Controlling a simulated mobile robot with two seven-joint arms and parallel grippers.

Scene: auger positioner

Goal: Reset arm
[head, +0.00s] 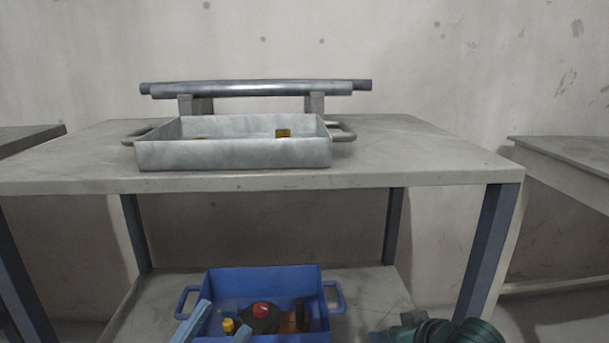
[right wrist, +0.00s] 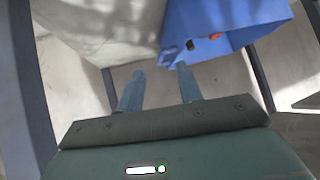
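In the head view my left gripper (head: 222,318) shows at the bottom, left of the middle. The blue bin also shows there (right wrist: 225,20), beyond and to the right of the fingertips.
A grey metal tray (head: 235,155) with small yellowish pieces stands on the table (head: 420,155). Behind it, metal rods (head: 255,90) lie on two supports. The blue bin holds a red-topped dark part (head: 260,315) and yellow pieces (head: 229,326). Table legs flank the shelf (head: 370,290).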

